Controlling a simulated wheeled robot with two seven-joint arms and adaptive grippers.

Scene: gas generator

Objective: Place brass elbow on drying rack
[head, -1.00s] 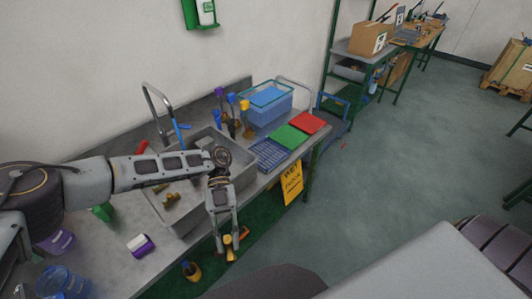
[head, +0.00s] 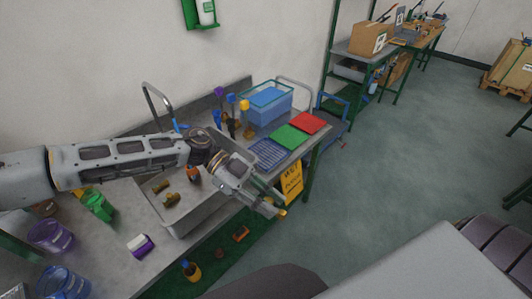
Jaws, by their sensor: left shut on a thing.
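My left gripper (head: 268,206) is shut on a small brass-yellow piece, which looks like the brass elbow (head: 282,213). It holds the piece out past the front edge of the bench, above the floor. The piece's exact shape is too small to tell. The blue wire drying rack (head: 266,153) lies flat on the bench, farther back than the gripper, just right of the sink. Its visible top is empty. My right gripper is not in view.
The grey sink (head: 183,226) holds several brass fittings (head: 172,200). Upright brushes (head: 231,112) and a blue bin (head: 265,100) stand behind the rack. Green (head: 290,136) and red (head: 308,123) mats lie to its right. A yellow sign (head: 292,182) hangs at the bench front.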

